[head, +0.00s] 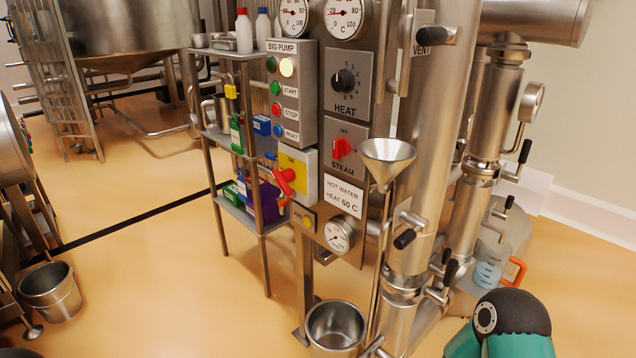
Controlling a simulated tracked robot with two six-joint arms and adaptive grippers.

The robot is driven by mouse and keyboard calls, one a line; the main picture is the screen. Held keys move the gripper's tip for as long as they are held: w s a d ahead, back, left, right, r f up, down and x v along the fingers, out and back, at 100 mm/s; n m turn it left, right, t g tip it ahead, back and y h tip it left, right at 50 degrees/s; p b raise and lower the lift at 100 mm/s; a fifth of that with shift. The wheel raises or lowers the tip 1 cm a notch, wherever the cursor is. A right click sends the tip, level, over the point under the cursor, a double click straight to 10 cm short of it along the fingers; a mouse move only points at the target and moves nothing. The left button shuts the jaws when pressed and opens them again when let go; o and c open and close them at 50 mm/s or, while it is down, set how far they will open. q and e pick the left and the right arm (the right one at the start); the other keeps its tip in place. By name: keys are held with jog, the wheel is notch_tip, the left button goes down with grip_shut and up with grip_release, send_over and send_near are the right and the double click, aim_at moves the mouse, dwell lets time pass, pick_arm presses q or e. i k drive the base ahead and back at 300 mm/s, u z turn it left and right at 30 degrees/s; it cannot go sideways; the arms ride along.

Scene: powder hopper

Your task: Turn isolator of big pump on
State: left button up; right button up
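The big pump box (309,92) is a grey panel labelled BIG PUMP, right of a shelf rack. It has a lit pale lamp, a green lamp and START, STOP and RESET buttons. Below it is the isolator, a yellow plate (299,160) with a red rotary handle (285,181) at its lower left. The handle sticks out toward the shelf and looks slanted. Small lettering on the plate seems to read ON; which mark the handle points to, I cannot tell. Neither gripper is in view. A green and black arm joint of mine shows at the lower right.
A metal funnel (386,163) on a thin stand is right of the isolator, before the STEAM switch (343,148). The rack (246,137) with bottles and boxes stands close on the left. A steel bucket (335,327) is below. Vertical pipes with black-handled valves fill the right. Open floor lies front left.

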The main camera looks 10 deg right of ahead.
aim_at(281, 178)
jog(key=u, duration=0.85)
jog(key=i, duration=0.15)
jog(key=z, duration=2.35)
jog(key=k, duration=1.1)
jog(key=u, duration=1.4)
jog(key=i, duration=1.1)
